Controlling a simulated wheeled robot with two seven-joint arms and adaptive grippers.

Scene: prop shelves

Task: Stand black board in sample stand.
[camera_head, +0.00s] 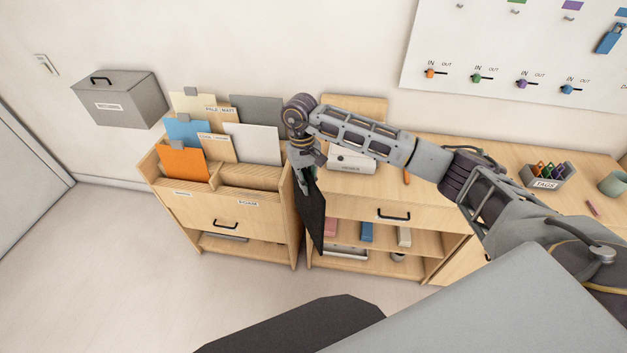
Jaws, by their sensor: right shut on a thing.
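The black board (313,219) hangs nearly upright from my right gripper (305,184), which is shut on its upper part. The board is seen almost edge-on, in front of the gap between the left cabinet and the right one. The wooden sample stand (205,208) is to its left, with slots on top and labels on its front. An orange, a blue and a white board, along with several others, stand in it. The front right slot, above the FOAM label, looks empty. The gripper and board are just right of the stand, apart from its slots. My left gripper is not in view.
The right cabinet (350,207) has a drawer with a black handle and open shelves holding small coloured items. A white box (350,162) and a tag tray (547,176) stand on its top. A grey returns box (119,98) is at far left. The floor in front is clear.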

